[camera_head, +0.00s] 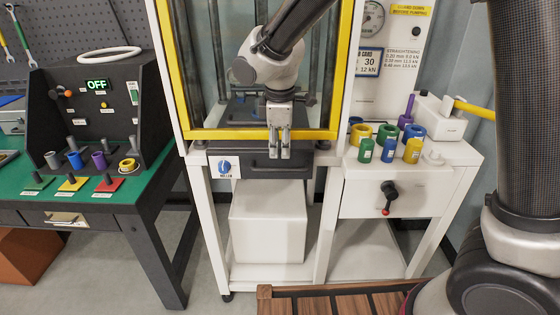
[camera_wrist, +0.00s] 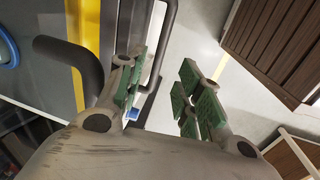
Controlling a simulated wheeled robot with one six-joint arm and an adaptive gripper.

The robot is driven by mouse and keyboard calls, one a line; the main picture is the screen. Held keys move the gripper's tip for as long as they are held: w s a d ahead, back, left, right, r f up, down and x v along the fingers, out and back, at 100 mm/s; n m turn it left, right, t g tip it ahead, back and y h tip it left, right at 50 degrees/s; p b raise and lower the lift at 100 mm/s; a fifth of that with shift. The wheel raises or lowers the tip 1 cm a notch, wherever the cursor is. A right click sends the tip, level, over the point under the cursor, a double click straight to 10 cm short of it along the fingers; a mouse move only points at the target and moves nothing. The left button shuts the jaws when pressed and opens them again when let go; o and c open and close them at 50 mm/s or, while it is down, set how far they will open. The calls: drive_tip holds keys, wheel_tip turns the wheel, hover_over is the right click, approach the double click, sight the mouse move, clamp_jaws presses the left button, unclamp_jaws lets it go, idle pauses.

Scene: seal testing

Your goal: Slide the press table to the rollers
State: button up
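The press (camera_head: 187,100) stands in the middle of the head view, with a yellow-edged clear guard (camera_head: 215,134) across its front. A dark table front with a bar handle (camera_head: 256,163) shows below the guard; the rollers cannot be made out clearly. My gripper (camera_head: 279,153) points down in front of the guard's lower edge, at the handle. In the wrist view my gripper (camera_wrist: 162,98) has its green-padded fingers apart. A dark bar (camera_wrist: 166,40) runs beside the left finger and partly behind it; I cannot tell whether they touch.
A blue knob (camera_head: 224,166) sits left of the handle. A white side bench (camera_head: 440,152) holds several coloured cylinders and rings. A green-topped bench (camera_head: 135,192) with a display reading OFF stands at left. A wooden slatted pallet (camera_head: 320,302) lies on the floor in front.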

sight(280, 169)
drive_tip(key=shift+n, duration=0.3)
drive_tip(key=f, duration=0.2)
drive_tip(key=w+f, duration=0.1)
drive_tip(key=f, duration=0.4)
drive_tip(key=shift+w+f, duration=0.2)
drive_tip(key=shift+f, duration=0.15)
clamp_jaws()
